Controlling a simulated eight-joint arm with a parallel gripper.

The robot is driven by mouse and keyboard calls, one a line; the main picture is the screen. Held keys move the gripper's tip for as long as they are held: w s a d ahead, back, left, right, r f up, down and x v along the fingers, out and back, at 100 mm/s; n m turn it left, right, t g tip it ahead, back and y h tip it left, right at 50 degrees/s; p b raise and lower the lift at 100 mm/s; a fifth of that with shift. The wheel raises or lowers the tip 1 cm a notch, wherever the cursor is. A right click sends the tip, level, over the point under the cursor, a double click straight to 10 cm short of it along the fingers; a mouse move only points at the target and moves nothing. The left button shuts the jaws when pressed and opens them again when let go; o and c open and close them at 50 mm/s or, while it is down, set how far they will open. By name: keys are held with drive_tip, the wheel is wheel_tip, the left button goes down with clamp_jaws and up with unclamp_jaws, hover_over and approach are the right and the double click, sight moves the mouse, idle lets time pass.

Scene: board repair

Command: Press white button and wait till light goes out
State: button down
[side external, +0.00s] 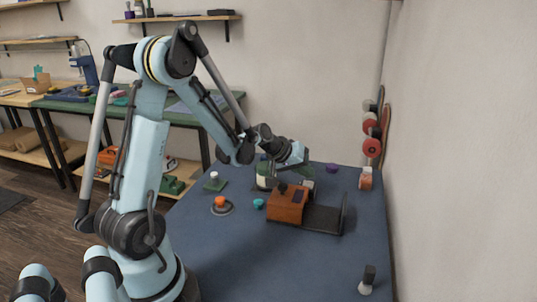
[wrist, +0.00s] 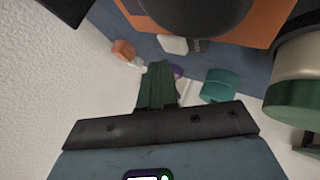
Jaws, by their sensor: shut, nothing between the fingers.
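A small white button (side external: 214,175) stands on a green base (side external: 216,186) at the left back of the blue table in the side view. My gripper (side external: 303,171) is to its right, above the back of the table behind the orange-brown box, and well apart from the button. In the wrist view its dark green fingers (wrist: 159,68) are together and hold nothing. I cannot make out the white button in the wrist view.
An orange button (side external: 221,202) on a grey base and a teal piece (side external: 258,203) lie left of the orange-brown box (side external: 287,207). A white and green cylinder (wrist: 300,85) is near my gripper. The table's front (side external: 270,270) is mostly clear. A wall bounds the right.

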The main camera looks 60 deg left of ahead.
sight(305, 184)
drive_tip(key=shift+f, duration=0.15)
drive_tip(key=shift+f, duration=0.3)
drive_tip(key=shift+f, duration=0.5)
idle(0.8)
drive_tip(key=shift+r, duration=0.95)
drive_tip(key=shift+r, duration=2.5)
